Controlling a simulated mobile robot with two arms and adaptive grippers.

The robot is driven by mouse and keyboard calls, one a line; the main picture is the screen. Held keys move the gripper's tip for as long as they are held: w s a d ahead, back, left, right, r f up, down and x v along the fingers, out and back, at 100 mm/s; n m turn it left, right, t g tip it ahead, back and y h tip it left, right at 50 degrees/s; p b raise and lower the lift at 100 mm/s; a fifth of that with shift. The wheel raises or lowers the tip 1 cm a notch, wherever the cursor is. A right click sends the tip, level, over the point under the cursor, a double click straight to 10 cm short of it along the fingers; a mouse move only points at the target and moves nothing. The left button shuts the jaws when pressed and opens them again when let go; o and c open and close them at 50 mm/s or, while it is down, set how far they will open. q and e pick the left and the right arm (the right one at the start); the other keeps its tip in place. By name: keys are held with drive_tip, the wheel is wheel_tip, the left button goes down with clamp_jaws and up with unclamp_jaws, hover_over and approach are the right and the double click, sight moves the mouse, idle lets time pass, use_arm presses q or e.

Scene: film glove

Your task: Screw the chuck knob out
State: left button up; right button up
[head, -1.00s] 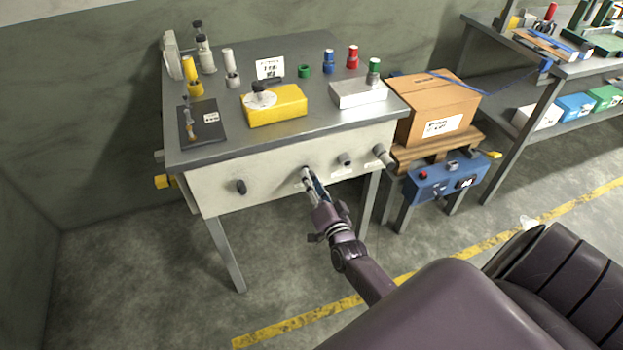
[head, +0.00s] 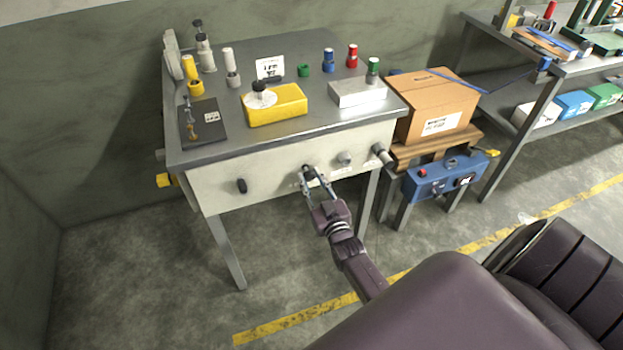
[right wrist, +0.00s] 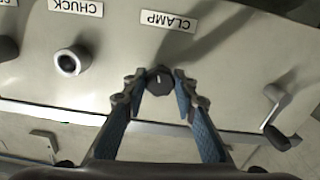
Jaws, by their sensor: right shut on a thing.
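The chuck knob (right wrist: 70,62), a pale round knob with a dark open end, sticks out of the panel under the CHUCK label (right wrist: 75,8) in the right wrist view. In the head view it is the pale stub (head: 344,159) right of my gripper. My right gripper (head: 316,182) is at the panel, its fingers on both sides of the dark clamp knob (right wrist: 158,80) beside the CLAMP label (right wrist: 168,22). It is shut on that clamp knob, not on the chuck knob, which stands free. My left gripper is not in view.
The panel (head: 270,178) also carries a dark crank (head: 241,186) at left and another knob (head: 382,153) at right. The bench top (head: 230,85) holds a yellow block (head: 285,105) and several coloured parts. A cardboard box (head: 435,105) and blue control unit (head: 445,178) stand at right.

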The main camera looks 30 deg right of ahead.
drive_tip(key=n, duration=0.4)
drive_tip(key=shift+r+n, duration=0.1)
drive_tip(key=shift+n, duration=0.2)
drive_tip(key=n+b, duration=0.1)
drive_tip(key=n, duration=0.3)
drive_tip(key=shift+n, duration=0.3)
drive_tip(key=n+b, duration=0.2)
drive_tip(key=n, duration=0.2)
drive_tip(key=shift+n, duration=0.3)
drive_tip(key=shift+n+b, duration=0.6)
drive_tip(key=shift+n, duration=0.6)
drive_tip(key=shift+w+r+n+b, duration=0.15)
drive_tip(key=shift+n+b, duration=0.3)
drive_tip(key=shift+n, duration=0.55)
drive_tip(key=shift+r, duration=0.1)
